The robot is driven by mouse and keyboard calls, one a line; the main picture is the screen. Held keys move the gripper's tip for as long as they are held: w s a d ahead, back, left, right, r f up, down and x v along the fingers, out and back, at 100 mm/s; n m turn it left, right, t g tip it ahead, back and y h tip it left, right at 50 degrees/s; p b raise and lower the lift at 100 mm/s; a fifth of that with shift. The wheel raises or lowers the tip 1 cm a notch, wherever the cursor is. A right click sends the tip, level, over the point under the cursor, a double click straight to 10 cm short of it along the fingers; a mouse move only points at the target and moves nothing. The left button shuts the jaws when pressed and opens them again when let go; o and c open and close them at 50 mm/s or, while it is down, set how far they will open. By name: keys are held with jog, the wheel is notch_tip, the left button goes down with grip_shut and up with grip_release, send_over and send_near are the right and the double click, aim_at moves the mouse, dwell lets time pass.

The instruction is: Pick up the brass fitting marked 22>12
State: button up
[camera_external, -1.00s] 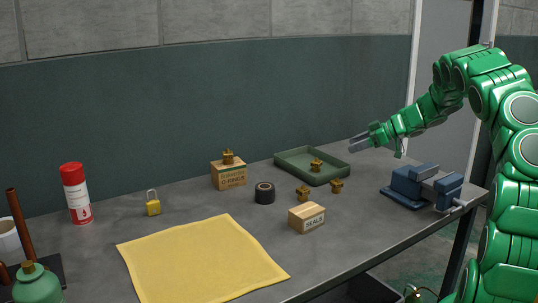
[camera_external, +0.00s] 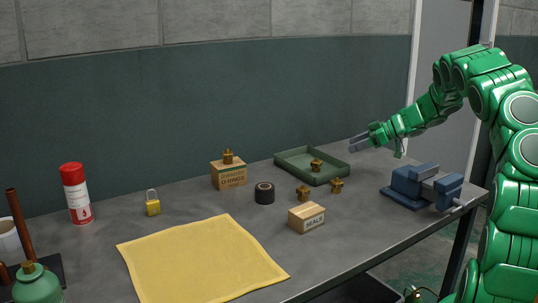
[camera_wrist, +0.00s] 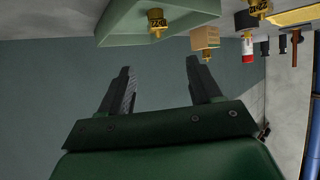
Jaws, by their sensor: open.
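Several small brass fittings are in view. In the external view one is in the green tray (camera_external: 316,165), one sits on the O-rings carton (camera_external: 228,156), and two stand on the table, at left (camera_external: 303,196) and right (camera_external: 337,186). In the wrist view, which is upside down, one shows in the tray (camera_wrist: 157,22), one at the top right (camera_wrist: 260,8), and one on the carton (camera_wrist: 205,57). Some carry dark marks too small to read surely. My gripper (camera_external: 358,142) is open and empty, above and beyond the tray's right end; its fingers also show in the wrist view (camera_wrist: 165,80).
The green tray (camera_external: 285,161) has a low rim. A seals carton (camera_external: 306,218), black tape roll (camera_external: 264,193) and blue vise (camera_external: 420,187) stand nearby. A yellow cloth (camera_external: 200,262), padlock (camera_external: 152,203) and red-capped can (camera_external: 76,194) are farther left.

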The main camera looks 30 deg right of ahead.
jog(key=shift+o, duration=1.1)
jog(key=shift+n+g+y, duration=0.8)
jog(key=a+f, duration=0.1)
jog(key=a, duration=0.3)
jog(key=s+a+f, duration=0.1)
jog(key=a, duration=0.3)
jog(key=s+a+f, duration=0.1)
jog(key=a, duration=0.3)
jog(key=shift+a, duration=0.35)
jog(key=n, duration=0.1)
send_near(298, 188)
jog(key=shift+w+a+f+g, duration=0.4)
jog(key=shift+w+a+f, duration=0.15)
jog(key=shift+w+a, duration=0.25)
jog(key=shift+x, duration=3.75)
jog(key=shift+a+r, duration=0.1)
jog(key=shift+r, duration=0.1)
jog(key=c, duration=1)
